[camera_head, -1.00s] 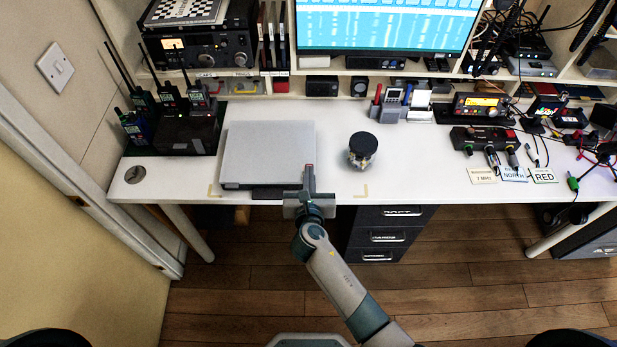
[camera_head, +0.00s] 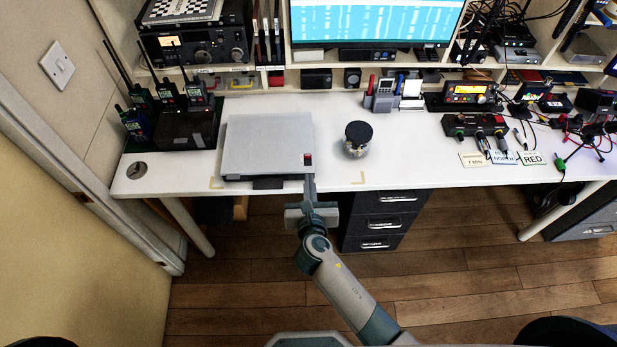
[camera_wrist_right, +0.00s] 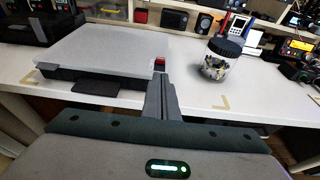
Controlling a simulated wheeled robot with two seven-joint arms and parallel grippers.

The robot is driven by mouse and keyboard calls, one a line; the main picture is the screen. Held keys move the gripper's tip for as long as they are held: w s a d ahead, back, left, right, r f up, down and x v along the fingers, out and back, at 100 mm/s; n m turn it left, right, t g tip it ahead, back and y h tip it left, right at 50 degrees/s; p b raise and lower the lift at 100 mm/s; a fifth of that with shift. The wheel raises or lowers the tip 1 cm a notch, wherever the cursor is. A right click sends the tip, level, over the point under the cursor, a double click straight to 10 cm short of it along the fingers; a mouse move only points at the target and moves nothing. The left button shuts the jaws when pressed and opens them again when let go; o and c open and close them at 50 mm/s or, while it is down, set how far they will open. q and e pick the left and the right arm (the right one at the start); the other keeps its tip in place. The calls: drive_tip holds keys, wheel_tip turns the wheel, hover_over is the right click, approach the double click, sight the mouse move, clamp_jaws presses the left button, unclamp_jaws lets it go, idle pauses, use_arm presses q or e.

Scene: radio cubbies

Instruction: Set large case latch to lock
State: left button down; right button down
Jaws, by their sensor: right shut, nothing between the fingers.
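The large case (camera_head: 265,145) is a flat grey box lying closed on the white desk. It also shows in the right wrist view (camera_wrist_right: 105,50). Its small red-topped latch (camera_head: 308,159) is at the front right corner; in the right wrist view the latch (camera_wrist_right: 159,64) shows red just beyond my fingers. My right gripper (camera_head: 309,180) is shut and empty at the desk's front edge, just in front of the latch. Its fingers also show in the right wrist view (camera_wrist_right: 161,84). Whether they touch the latch I cannot tell. My left gripper is not in view.
A clear jar with a black lid (camera_head: 358,139) stands right of the case. Handheld radios (camera_head: 168,97) and a dark charger box (camera_head: 187,130) stand to the left. The white desk (camera_head: 400,160) is clear between the jar and the cards at right.

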drive_tip(key=v, duration=0.6)
drive_tip(key=shift+s+b, duration=0.2)
drive_tip(key=shift+b, duration=0.2)
drive_tip(key=s+d+f+m+g+b, duration=0.1)
drive_tip(key=s+d+f+m+g, duration=0.3)
drive_tip(key=f, duration=0.8)
drive_tip(key=s+d+f+m+g+b, duration=0.1)
drive_tip(key=s+d+f+m, duration=0.35)
drive_tip(key=f, duration=0.65)
drive_tip(key=s+d+f+m+g+b, duration=0.1)
drive_tip(key=s+f+m+g, duration=0.2)
drive_tip(key=s+f+m, duration=0.65)
drive_tip(key=s+d+f+m+g, duration=0.2)
drive_tip(key=s+d+f+m, duration=0.2)
drive_tip(key=s, duration=0.5)
drive_tip(key=s+d+f+m+g+b, duration=0.1)
drive_tip(key=s+d+f+m, duration=0.4)
drive_tip(key=s+f, duration=0.4)
drive_tip(key=s+d+f+m+g, duration=0.2)
drive_tip(key=s+d+f+m, duration=0.2)
drive_tip(key=s, duration=0.5)
wheel_tip(320, 180, down, 3)
drive_tip(key=m, duration=0.2)
drive_tip(key=shift+d+r+m+g+b, duration=0.2)
drive_tip(key=shift+d+m+g+b, duration=0.1)
drive_tip(key=shift+d, duration=0.05)
drive_tip(key=shift+s, duration=0.1)
